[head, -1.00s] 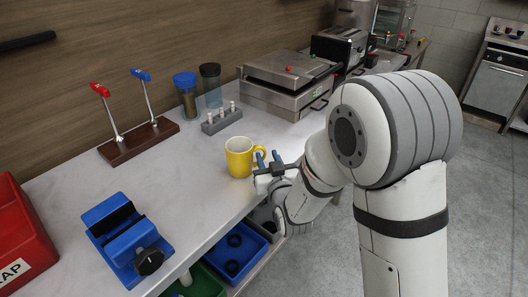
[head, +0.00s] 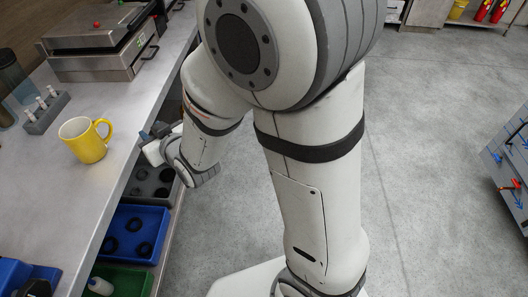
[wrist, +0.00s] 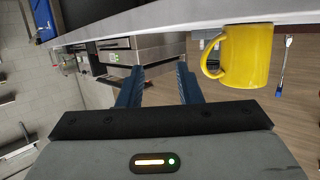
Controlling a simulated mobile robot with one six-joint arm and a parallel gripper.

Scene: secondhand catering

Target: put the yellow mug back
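The yellow mug (head: 86,141) stands upright on the grey counter (head: 62,205), near its front edge, with its handle pointing right toward my gripper. My gripper (head: 150,134) is at the counter's edge, to the right of the mug and apart from it. In the upside-down wrist view, the two blue fingers of my gripper (wrist: 158,78) are spread with nothing between them. The mug (wrist: 247,56) shows there to the right of the fingers, its handle on the side toward them.
A grey rack with white-topped pieces (head: 45,113) stands behind the mug, and a steel press (head: 100,45) stands further back. Blue (head: 134,232) and green (head: 122,281) bins sit below the counter edge. A blue device (head: 22,275) is at lower left.

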